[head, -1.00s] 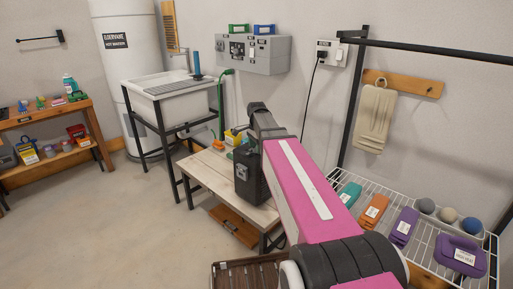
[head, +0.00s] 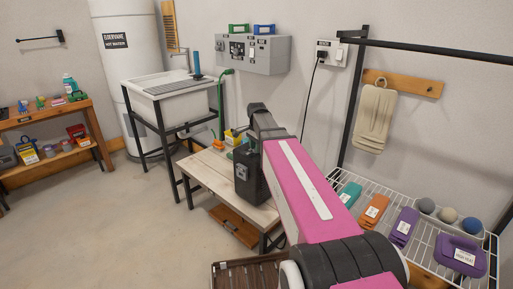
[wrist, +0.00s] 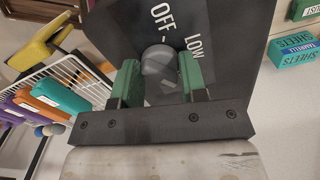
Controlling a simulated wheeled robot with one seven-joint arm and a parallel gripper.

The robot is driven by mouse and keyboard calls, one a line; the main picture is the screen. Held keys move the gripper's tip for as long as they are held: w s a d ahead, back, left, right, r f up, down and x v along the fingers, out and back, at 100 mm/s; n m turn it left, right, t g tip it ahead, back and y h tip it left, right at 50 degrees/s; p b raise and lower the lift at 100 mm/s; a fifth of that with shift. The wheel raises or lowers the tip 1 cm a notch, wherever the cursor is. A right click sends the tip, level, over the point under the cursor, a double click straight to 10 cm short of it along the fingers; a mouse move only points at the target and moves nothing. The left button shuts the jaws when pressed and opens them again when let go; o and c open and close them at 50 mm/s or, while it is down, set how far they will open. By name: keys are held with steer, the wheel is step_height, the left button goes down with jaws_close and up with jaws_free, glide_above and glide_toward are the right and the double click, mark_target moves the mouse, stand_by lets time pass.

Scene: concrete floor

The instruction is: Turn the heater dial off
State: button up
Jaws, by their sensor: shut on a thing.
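In the wrist view the heater's dark panel (wrist: 120,25) carries white OFF and LOW labels beside a round grey dial (wrist: 158,60). OFF is above the dial and LOW is to its upper right. A small light mark shows on the dial's lower right; I cannot tell its setting. My gripper (wrist: 160,78) has its green-padded fingers on either side of the dial, shut on it. In the head view the gripper and dial are hidden behind my pink arm, and I cannot clearly make out the heater.
A wooden bench (head: 205,172) stands ahead, with a white sink (head: 168,98) behind it. A wire rack (head: 425,258) with folded cloths and balls is at the right. A grey control box (head: 268,56) hangs on the wall. Concrete floor (head: 105,220) is clear at the left.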

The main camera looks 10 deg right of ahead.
steer(key=n, duration=2.3)
stand_by(0.4)
steer(key=o, duration=0.9)
